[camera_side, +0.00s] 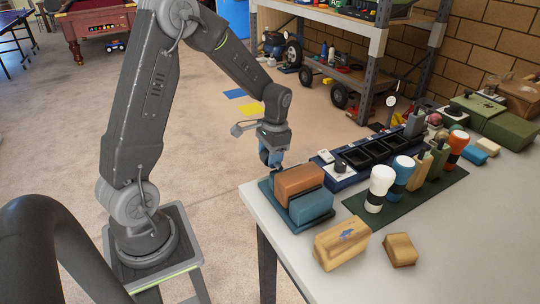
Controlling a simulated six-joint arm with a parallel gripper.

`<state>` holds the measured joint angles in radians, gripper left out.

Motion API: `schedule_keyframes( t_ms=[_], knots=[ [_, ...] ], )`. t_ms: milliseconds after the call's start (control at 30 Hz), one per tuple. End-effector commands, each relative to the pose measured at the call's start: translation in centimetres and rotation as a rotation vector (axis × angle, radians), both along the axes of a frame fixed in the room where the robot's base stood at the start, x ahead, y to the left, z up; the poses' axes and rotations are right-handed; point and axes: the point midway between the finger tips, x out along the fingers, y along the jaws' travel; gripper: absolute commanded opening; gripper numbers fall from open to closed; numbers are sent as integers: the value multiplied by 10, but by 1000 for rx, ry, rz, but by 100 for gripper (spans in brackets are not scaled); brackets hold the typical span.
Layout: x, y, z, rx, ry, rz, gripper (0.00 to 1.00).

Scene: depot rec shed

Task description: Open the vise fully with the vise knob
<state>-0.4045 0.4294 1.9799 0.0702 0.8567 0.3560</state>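What looks like the vise is at the near left corner of the white table. It has a flat blue base (268,191), a brown block (298,180) and a blue block (311,206) side by side with little or no visible gap. My gripper (270,160) points down at the table's left edge, just behind the vise. A small blue part (264,153) shows at the gripper; I cannot tell whether it is the vise knob or part of the gripper. The fingers are too small and hidden to read.
A dark blue tray (345,181) with black compartments stands behind the vise. A green mat (376,219) holds several upright handled tools. Two wooden blocks, one larger (341,243) and one smaller (400,250), lie in front. The table's right front is clear.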

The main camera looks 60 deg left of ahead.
Motion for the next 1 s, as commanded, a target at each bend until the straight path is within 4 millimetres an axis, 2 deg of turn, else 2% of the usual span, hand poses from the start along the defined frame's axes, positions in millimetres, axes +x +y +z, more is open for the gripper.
schedule_keyframes(
  t_ms=[100,333,467,567,800,1000],
  knots=[
    [0,0,0,0,0,0,58],
    [0,0,0,0,-1,1,58],
    [2,0,9,1,-4,1,58],
    [4,0,25,2,-6,1,58],
    [11,0,78,2,-6,1,58],
    [16,0,116,2,-5,1,58]
  ],
)
